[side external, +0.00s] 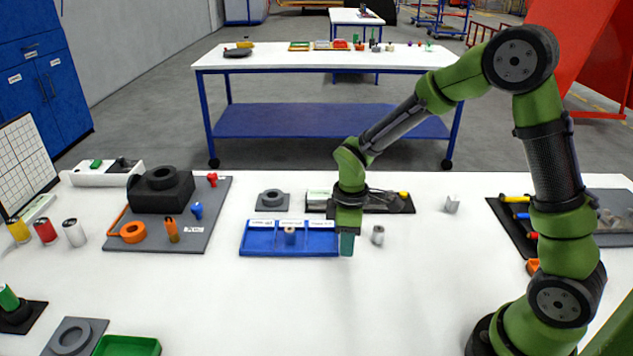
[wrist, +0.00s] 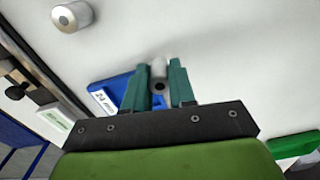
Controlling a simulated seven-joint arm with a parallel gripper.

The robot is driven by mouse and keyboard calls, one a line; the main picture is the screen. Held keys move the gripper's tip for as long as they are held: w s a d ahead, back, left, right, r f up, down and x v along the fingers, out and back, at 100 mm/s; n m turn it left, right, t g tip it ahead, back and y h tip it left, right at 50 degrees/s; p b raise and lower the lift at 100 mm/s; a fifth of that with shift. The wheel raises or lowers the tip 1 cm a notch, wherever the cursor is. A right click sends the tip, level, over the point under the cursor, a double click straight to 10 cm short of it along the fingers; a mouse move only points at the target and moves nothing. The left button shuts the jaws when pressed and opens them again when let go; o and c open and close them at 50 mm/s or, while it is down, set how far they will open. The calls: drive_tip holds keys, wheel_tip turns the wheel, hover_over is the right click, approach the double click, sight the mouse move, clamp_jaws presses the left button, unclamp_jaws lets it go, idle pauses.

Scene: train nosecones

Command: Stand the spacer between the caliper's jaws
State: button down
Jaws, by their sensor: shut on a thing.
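My gripper (side external: 347,244) is low over the right end of the blue sorting tray (side external: 262,246). In the wrist view its two teal fingers (wrist: 158,80) are shut on a light grey spacer (wrist: 159,71) with a dark centre hole. The side view does not show that spacer clearly behind the fingers. Another grey spacer (side external: 289,235) sits in the tray's middle compartment. A third grey cylinder (side external: 378,235) stands on the table right of my gripper, also in the wrist view (wrist: 73,16). A dark mat (side external: 400,207) behind my gripper carries what looks like the caliper; its jaws cannot be made out.
A grey ring block (side external: 272,199) stands behind the tray. A grey board (side external: 200,238) with a black block and orange ring lies to the left. A small light block (side external: 452,204) and a dark tool mat (side external: 512,232) are to the right. The front middle of the table is clear.

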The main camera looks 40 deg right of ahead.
drive_tip(key=shift+f, duration=1.8)
drive_tip(key=c, duration=0.9)
unclamp_jaws()
drive_tip(key=shift+f, duration=0.15)
drive_tip(key=shift+c, duration=0.2)
wheel_tip(320, 180, up, 12)
drive_tip(key=shift+r, duration=0.2)
drive_tip(key=s+a+r+m+t+y, duration=0.1)
drive_tip(key=s+r+m+t, duration=0.5)
drive_tip(key=s+r+m, duration=0.4)
drive_tip(key=s+r, duration=0.1)
drive_tip(key=s, duration=0.2)
drive_tip(key=shift+r+m+t+y, duration=0.2)
drive_tip(key=shift+m+t+y, duration=0.1)
drive_tip(key=shift+y, duration=0.1)
drive_tip(key=shift+o, duration=0.5)
drive_tip(key=shift+s+a+m+t, duration=0.1)
drive_tip(key=shift+s+m+t, duration=0.2)
drive_tip(key=shift+s+m, duration=0.25)
